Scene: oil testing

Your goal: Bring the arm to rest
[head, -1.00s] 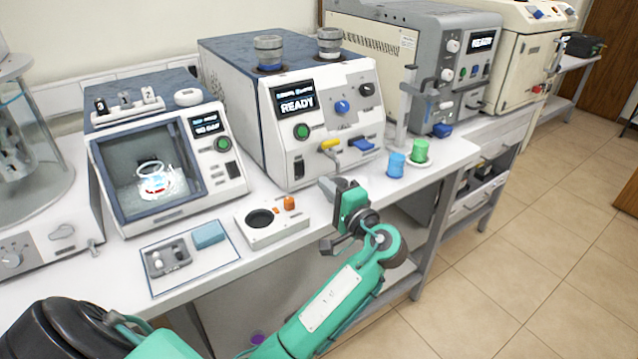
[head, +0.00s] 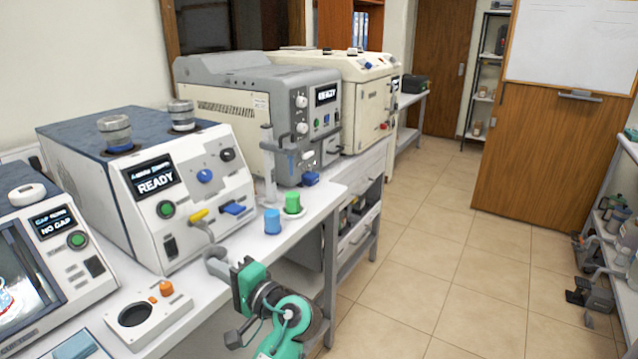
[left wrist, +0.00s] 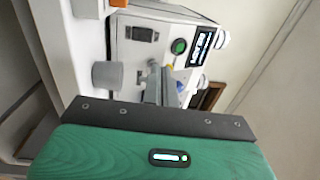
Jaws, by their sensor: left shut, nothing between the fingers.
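My left gripper (head: 212,258) is in front of the white READY machine (head: 190,185), a little below its yellow lever (head: 199,215) and apart from it in the picture. Its grey fingers are shut with nothing between them. The teal wrist bends down behind it out of the bottom of the head view. In the left wrist view, the gripper's fingers (left wrist: 157,82) point toward the front of a machine with a green button (left wrist: 178,46). My right gripper is not in view.
A blue cup (head: 272,222) and a green cup (head: 292,202) stand near the bench edge, right of the gripper. A white block with a round hole (head: 143,318) lies at lower left. Open tiled floor (head: 430,270) is to the right.

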